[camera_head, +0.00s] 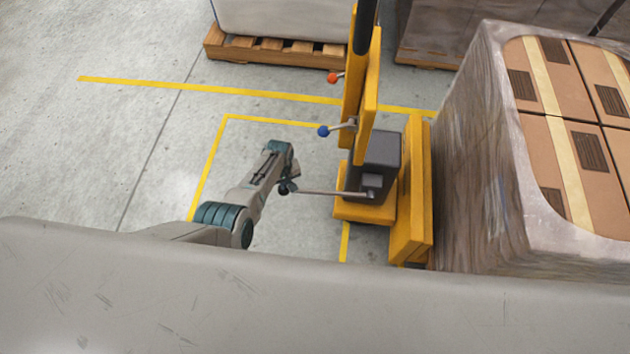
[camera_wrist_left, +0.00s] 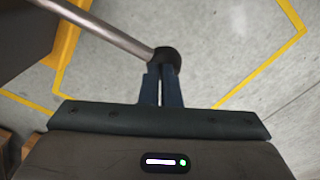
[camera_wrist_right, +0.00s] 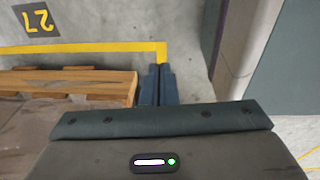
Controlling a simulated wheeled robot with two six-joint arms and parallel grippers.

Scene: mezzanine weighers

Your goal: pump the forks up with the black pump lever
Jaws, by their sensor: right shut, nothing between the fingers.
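The pump lever is a thin grey bar (camera_head: 325,192) with a black knob (camera_head: 286,188), reaching left from the yellow jack's dark pump housing (camera_head: 380,152). The bar stands nearly level in the head view. My left gripper (camera_head: 289,180) is at the knob. In the left wrist view the black knob (camera_wrist_left: 167,56) sits at the tips of the left fingers (camera_wrist_left: 162,72), which are close together on it; their tips partly cover it. My right gripper shows only in the right wrist view (camera_wrist_right: 158,68); its fingers are shut and empty.
A blue-knobbed lever (camera_head: 323,131) and a red-knobbed one (camera_head: 333,78) stick out from the yellow mast (camera_head: 366,95). A wrapped load of cartons (camera_head: 480,150) stands right of the jack. A wooden pallet (camera_head: 270,52) lies behind. Floor left of my left arm is clear.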

